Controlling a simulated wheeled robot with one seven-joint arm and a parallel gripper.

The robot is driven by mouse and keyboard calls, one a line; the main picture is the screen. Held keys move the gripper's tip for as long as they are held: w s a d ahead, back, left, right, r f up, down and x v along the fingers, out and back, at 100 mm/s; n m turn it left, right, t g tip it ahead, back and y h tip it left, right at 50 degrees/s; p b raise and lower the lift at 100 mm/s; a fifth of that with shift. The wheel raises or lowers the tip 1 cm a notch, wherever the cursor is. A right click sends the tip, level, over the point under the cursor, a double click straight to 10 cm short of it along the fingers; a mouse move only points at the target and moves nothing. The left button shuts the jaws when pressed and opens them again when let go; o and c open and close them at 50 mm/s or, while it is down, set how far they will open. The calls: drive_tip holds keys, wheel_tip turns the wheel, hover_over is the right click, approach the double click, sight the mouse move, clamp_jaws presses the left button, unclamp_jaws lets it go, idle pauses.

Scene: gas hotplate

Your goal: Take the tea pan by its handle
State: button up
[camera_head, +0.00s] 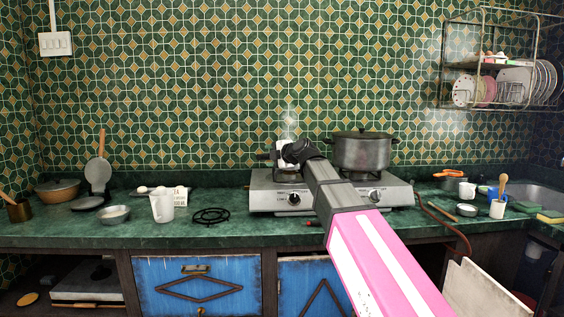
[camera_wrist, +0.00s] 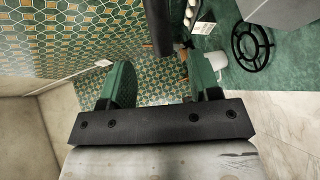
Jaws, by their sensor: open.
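The tea pan is mostly hidden behind my gripper (camera_head: 283,152) at the left burner of the hotplate (camera_head: 270,197) in the head view. A dark stub, apparently its handle (camera_head: 263,156), pokes out to the left, and faint steam rises above. In the wrist view a dark bar, apparently the same handle (camera_wrist: 158,25), comes down from the top edge. Its end lines up with the gap between the two green fingers of my gripper (camera_wrist: 160,78). The fingers are apart with nothing clasped between them. I cannot tell how deep the handle sits relative to the fingertips.
A lidded grey pot (camera_head: 362,151) stands on the right burner, close to my arm. Left of the hotplate are a black burner ring (camera_head: 211,216) and a white jug (camera_head: 162,207). The tiled wall (camera_head: 220,80) is close behind. A dish rack (camera_head: 500,90) hangs at upper right.

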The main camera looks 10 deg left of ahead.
sight(263, 157)
drive_tip(key=x, duration=0.8)
drive_tip(key=shift+a, duration=0.15)
clamp_jaws()
